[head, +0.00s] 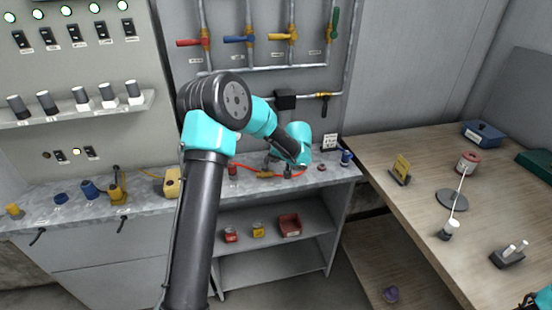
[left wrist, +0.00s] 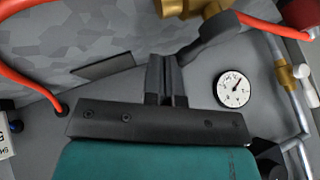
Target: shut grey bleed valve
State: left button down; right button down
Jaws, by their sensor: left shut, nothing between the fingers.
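In the left wrist view, a brass fitting (left wrist: 212,10) at the top joins a red hose. A dark grey lever (left wrist: 208,40), which looks like the bleed valve's handle, slants down from it towards my fingertips. My left gripper (left wrist: 166,62) is shut and empty, its tips just left of the lever's lower end; I cannot tell whether they touch. In the head view, my left gripper (head: 273,158) is low over the grey bench, partly hidden by my arm. The brass fitting (head: 264,173) lies close by on the red hose; the lever is not clear there.
A round white gauge (left wrist: 233,90) and a metal pipe stand right of my fingers. The red hose (left wrist: 38,88) loops at left. On the bench are a yellow block (head: 172,182) and a blue item (head: 346,157). Coloured valves hang on the wall pipes above. A wooden table (head: 410,215) stands right.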

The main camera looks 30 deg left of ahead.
pick_arm(q)
jog(key=shift+w+a+n+g, duration=0.1)
jog(key=shift+a+n+g, duration=0.3)
jog(key=shift+n, duration=0.3)
jog(key=shift+a, duration=0.7)
jog(key=shift+d, duration=0.2)
jog(key=shift+s+d, duration=0.25)
jog(key=shift+d, duration=0.4)
